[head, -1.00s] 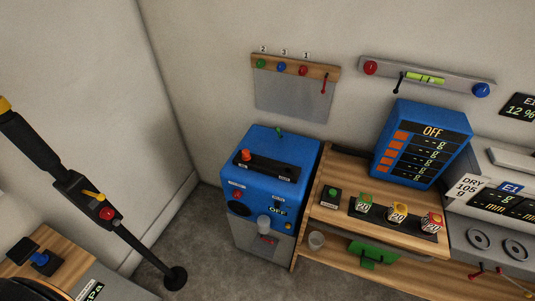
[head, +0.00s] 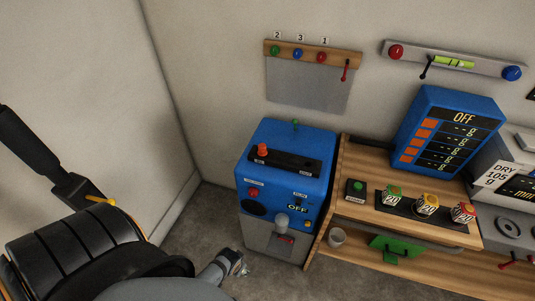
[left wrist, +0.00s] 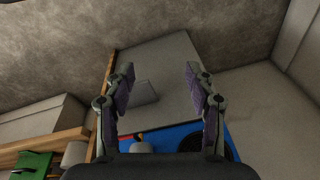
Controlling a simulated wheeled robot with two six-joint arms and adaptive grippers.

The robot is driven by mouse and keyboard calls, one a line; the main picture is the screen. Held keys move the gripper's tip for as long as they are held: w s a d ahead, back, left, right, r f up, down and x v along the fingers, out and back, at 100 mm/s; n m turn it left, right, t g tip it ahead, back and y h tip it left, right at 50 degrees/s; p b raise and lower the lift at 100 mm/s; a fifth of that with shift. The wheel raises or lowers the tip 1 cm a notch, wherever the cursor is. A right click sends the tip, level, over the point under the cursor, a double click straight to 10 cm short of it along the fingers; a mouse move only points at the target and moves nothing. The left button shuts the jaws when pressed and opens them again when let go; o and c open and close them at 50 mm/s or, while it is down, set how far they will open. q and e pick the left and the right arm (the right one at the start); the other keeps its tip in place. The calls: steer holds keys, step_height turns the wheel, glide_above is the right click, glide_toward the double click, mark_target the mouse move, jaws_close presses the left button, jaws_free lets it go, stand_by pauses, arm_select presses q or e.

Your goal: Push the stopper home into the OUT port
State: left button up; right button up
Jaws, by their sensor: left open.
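The blue and grey machine (head: 276,163) stands on the floor, its screen reading OFF. Its front has a round black opening (head: 256,208), a red knob (head: 253,192) and a grey rounded piece (head: 281,220). I cannot read an OUT label or tell which piece is the stopper. My left gripper (head: 237,264) is low in front of the machine. In the left wrist view my left gripper (left wrist: 160,88) is open and empty, its fingers apart before the machine's grey lower front (left wrist: 165,65). My right gripper is not in view.
A wooden bench (head: 352,170) stands right of the machine, with a blue display box (head: 448,127) and several small coloured-topped containers on it. A grey cup (head: 337,237) and a green tray (head: 400,248) are below its top. Bare floor (head: 207,215) lies left of the machine.

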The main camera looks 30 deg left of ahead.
arm_select(q)
steer(key=w+a+r+m+t+y+b, duration=0.15)
steer(key=w+r+b, duration=0.45)
steer(key=r, duration=0.7)
steer(key=m+t+y, duration=0.2)
steer(key=m+t, duration=1.2)
steer(key=m, duration=1.7)
glide_toward(261, 151)
steer(key=shift+h, duration=0.25)
steer(key=x, duration=0.4)
steer(key=shift+a, duration=0.25)
steer(key=shift+w+a, duration=0.1)
steer(key=shift+w, duration=0.3)
steer(key=p+x, duration=0.1)
steer(key=x, duration=0.3)
steer(key=shift+w, duration=0.65)
steer(key=shift+s, duration=0.15)
steer(key=shift+c, duration=0.4)
steer(key=c, duration=1.1)
